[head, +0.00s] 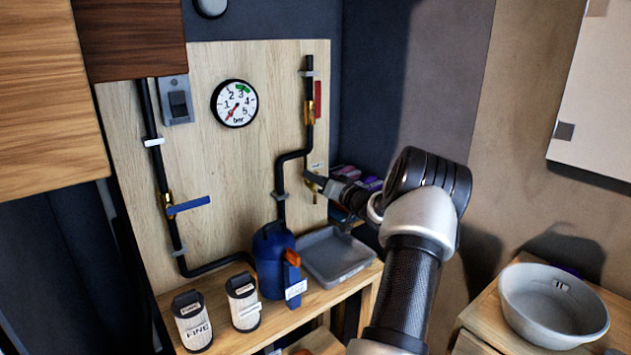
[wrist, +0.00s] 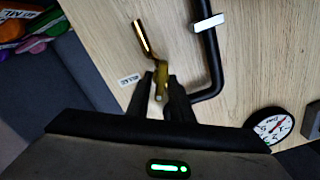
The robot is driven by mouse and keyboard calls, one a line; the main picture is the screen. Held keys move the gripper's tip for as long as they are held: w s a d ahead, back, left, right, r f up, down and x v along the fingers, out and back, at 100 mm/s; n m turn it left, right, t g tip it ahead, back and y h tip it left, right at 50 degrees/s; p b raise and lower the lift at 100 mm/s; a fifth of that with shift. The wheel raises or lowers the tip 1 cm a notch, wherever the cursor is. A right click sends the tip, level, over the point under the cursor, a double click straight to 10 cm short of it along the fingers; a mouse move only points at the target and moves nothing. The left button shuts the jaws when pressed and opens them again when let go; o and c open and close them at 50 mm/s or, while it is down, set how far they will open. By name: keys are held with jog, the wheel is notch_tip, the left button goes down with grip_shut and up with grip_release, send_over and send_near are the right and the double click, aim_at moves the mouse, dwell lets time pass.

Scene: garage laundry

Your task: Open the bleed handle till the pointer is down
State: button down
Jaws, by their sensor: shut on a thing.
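My gripper (head: 316,184) reaches the right side of the wooden board, at the lower end of the black pipe. In the wrist view its two dark fingers (wrist: 162,98) are shut on the yellowish bleed handle (wrist: 161,80). A brass spout (wrist: 143,40) stands just beyond the fingers, and a small label (wrist: 129,80) lies beside them. In the head view the gripper mostly hides the handle. The round white gauge (head: 235,104) hangs left of the pipe. Its red pointer (head: 230,112) points down and left, near the low end of the scale, away from the green band.
A red-handled valve (head: 318,101) sits above on the same pipe; a blue lever (head: 189,206) is on the left pipe. Below are a grey tray (head: 338,256), a blue jug (head: 274,262) and two canisters (head: 193,322). A grey basin (head: 553,303) stands right.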

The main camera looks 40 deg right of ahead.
jog(key=shift+a+f+n+b, duration=0.15)
jog(key=shift+n+b, duration=0.9)
jog(key=shift+n, duration=1.15)
jog(key=c, duration=1.8)
grip_release()
jog(key=shift+c, duration=0.2)
jog(key=s+a+p, duration=0.1)
jog(key=s+a, duration=0.1)
jog(key=s, duration=1.5)
jog(key=shift+s+p, duration=0.2)
jog(key=shift+p, duration=0.1)
